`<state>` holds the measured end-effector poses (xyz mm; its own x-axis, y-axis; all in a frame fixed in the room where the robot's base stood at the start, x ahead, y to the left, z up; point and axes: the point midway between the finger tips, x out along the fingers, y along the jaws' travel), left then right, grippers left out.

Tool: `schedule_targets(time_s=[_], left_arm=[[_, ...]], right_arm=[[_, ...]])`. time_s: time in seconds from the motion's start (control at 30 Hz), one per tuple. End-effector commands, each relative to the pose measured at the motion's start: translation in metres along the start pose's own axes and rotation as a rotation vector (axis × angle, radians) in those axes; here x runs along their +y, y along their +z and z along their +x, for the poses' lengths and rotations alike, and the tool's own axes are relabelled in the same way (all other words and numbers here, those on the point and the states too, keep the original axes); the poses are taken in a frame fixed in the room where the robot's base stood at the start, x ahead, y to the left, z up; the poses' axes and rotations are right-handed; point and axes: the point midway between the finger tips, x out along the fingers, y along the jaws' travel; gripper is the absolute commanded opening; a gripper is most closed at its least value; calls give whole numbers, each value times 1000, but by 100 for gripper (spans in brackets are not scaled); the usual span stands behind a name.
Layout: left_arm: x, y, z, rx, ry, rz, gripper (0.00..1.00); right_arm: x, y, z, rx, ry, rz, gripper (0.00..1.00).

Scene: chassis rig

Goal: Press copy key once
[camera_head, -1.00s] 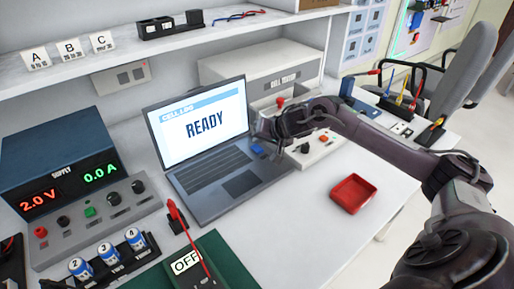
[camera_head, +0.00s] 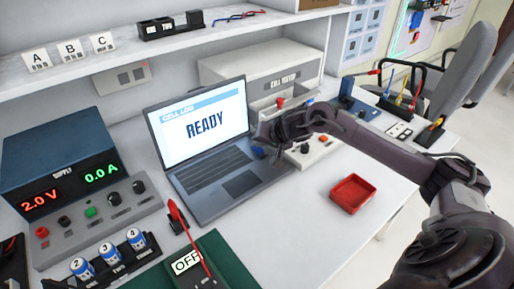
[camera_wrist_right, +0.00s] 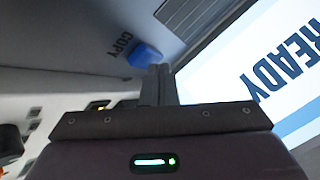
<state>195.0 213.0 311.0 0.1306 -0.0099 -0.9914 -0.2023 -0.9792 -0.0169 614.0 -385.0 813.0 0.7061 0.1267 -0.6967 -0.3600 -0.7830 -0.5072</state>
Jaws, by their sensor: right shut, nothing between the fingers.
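The laptop (camera_head: 205,187) stands open on the bench with "CELL LOG" and "READY" on its screen (camera_head: 203,121). The blue copy key (camera_head: 257,152) is at the right edge of its base. In the right wrist view the blue copy key (camera_wrist_right: 145,54) has "COPY" printed beside it, and part of it is behind the fingers. My right gripper (camera_head: 259,140) is shut and empty, with its fingertips close to the key. In the wrist view the shut fingers (camera_wrist_right: 157,72) are beside the key; I cannot tell whether they touch. My left gripper is not in view.
A red tray (camera_head: 353,193) lies on the bench right of the laptop. The cell tester (camera_head: 262,75) stands behind it. The supply (camera_head: 60,165) and a rack of blue cells (camera_head: 110,252) are at the left.

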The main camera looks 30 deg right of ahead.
Motion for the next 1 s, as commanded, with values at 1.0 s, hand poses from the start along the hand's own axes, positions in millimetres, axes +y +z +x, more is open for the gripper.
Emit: schedule_targets(time_s=[1.0], left_arm=[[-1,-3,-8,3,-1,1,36]], right_arm=[[1,1,1,-2,1,0,0]])
